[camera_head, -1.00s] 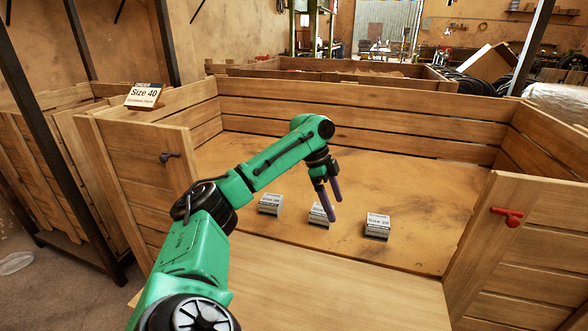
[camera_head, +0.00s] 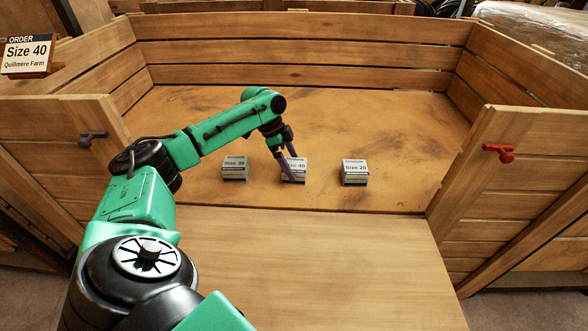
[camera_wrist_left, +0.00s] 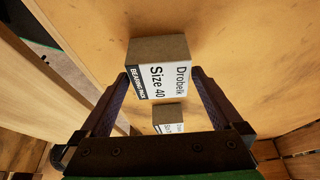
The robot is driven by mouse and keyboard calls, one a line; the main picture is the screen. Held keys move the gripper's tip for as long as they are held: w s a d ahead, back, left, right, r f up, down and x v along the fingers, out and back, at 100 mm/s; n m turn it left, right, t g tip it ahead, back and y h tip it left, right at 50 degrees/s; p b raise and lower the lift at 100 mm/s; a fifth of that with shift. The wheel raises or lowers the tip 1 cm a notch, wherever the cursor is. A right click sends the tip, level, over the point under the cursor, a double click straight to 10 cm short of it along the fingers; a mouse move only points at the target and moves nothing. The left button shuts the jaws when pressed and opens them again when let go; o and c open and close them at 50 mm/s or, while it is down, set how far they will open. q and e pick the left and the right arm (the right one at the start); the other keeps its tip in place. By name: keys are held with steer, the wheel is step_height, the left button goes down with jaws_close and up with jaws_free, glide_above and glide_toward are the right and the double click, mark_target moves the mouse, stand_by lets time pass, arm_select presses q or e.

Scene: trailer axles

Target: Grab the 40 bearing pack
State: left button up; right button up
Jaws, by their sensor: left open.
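The 40 bearing pack (camera_head: 298,166) is a small box with a white label reading "Size 40". It sits in the middle of a row of three boxes on the wooden crate floor. My left gripper (camera_head: 287,162) is open at this pack, with a purple finger partly covering it in the head view. In the left wrist view the pack (camera_wrist_left: 160,72) lies between the lines of the two spread fingers (camera_wrist_left: 160,85). I cannot tell whether either finger touches it. My right gripper is not in view.
Similar boxes stand at left (camera_head: 234,167) and right (camera_head: 355,172), the right one apparently reading "Size 20". Slatted crate walls (camera_head: 305,50) enclose the floor at the back and sides. An order sign (camera_head: 27,54) at upper left reads "Size 40".

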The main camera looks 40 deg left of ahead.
arm_select(q)
steer(key=x, duration=0.2)
steer(key=shift+w+d+f, duration=0.15)
steer(key=shift+f, duration=0.1)
steer(key=shift+r, duration=0.1)
steer(key=c, duration=1.5)
